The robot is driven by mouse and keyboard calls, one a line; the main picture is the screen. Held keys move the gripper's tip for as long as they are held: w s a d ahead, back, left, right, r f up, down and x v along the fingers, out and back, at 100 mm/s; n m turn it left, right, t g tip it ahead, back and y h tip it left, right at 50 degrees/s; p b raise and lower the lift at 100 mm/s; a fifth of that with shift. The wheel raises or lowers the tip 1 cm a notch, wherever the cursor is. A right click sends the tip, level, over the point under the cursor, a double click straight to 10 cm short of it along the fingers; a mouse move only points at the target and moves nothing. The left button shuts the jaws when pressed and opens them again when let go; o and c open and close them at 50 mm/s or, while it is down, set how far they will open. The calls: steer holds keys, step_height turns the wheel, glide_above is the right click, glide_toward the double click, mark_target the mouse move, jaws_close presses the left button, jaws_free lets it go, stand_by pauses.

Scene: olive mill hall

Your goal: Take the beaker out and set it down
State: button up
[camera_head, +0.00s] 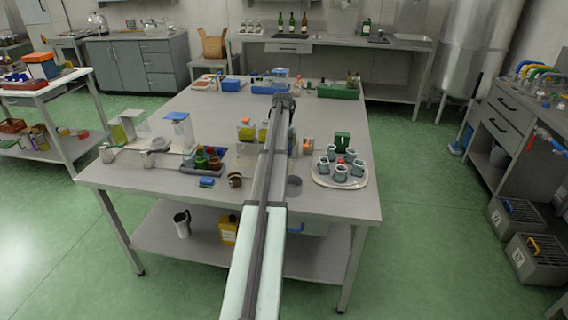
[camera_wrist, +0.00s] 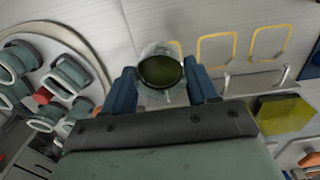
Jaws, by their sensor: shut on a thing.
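The beaker (camera_wrist: 162,70) is clear glass with dark olive-green liquid in it, seen from above in the wrist view. My gripper (camera_wrist: 163,84) has its two blue fingers on either side of the beaker and is shut on it. The beaker's base is hidden, so I cannot tell whether it touches anything below. In the head view my arm hides the gripper and the held beaker.
Yellow outlines (camera_wrist: 215,50) lie beside the beaker on a pale surface. A yellow-green container (camera_wrist: 285,113) is at right. A round tray (camera_head: 322,181) holds several grey-green cups, also at left in the wrist view. Bare tabletop (camera_head: 335,205) shows at front right.

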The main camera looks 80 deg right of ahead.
steer(key=shift+w, duration=0.55)
steer(key=w+a+f, duration=0.1)
steer(key=w+a, duration=0.5)
steer(key=a, duration=0.6)
steer(key=shift+w+f, duration=0.1)
steer(key=shift+f, duration=0.05)
steer(key=shift+f, duration=2.5)
steer(key=shift+f, duration=0.35)
